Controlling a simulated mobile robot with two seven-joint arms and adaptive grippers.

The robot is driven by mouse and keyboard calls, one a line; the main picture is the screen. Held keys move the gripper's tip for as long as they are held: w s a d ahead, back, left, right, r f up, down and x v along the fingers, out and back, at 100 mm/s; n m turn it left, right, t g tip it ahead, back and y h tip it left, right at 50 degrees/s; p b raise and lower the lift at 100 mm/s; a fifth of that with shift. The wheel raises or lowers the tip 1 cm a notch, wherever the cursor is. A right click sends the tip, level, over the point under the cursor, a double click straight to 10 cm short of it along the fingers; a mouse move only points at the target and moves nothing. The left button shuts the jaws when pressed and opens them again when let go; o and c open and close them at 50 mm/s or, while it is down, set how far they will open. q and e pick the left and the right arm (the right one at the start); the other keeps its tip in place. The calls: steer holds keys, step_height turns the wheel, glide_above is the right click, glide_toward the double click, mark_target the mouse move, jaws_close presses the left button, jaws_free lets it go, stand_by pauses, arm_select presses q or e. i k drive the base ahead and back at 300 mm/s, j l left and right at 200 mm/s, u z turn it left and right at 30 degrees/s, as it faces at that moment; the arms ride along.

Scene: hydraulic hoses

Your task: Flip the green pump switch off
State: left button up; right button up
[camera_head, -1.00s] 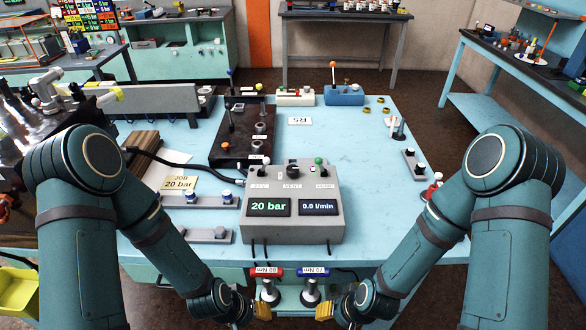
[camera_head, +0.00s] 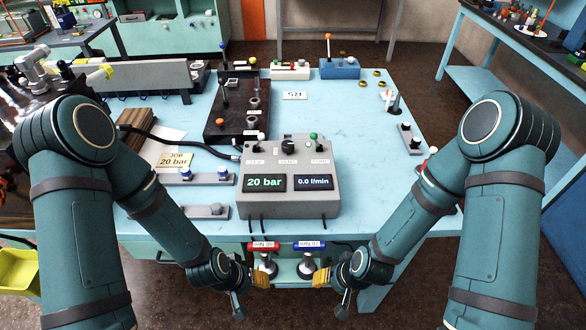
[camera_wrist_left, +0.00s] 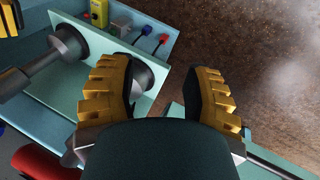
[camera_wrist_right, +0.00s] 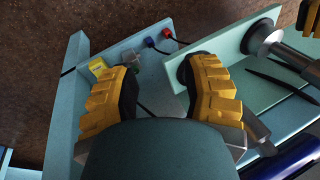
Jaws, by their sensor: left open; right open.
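The grey control box (camera_head: 288,199) stands on the bench, showing "20 bar" and "0.0 l/min". The green-tipped pump switch (camera_head: 314,137) is at the right of its sloped top, its lever standing up. A black knob (camera_head: 289,147) is in the middle and another switch with a pale tip (camera_head: 260,137) is at the left. My left gripper (camera_head: 264,276) and right gripper (camera_head: 319,277) are low in front of the bench edge, below the box and apart from it. In the left wrist view (camera_wrist_left: 162,85) and right wrist view (camera_wrist_right: 160,78) the yellow-padded fingers are spread and empty.
A dark manifold block (camera_head: 224,134) with a black hose lies behind left. The bench (camera_head: 360,160) right of the box is mostly clear.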

mark_target(313, 136)
steer(key=k, duration=0.65)
steer(key=z, duration=1.6)
steer(key=k+j, duration=0.95)
steer(key=k, duration=0.2)
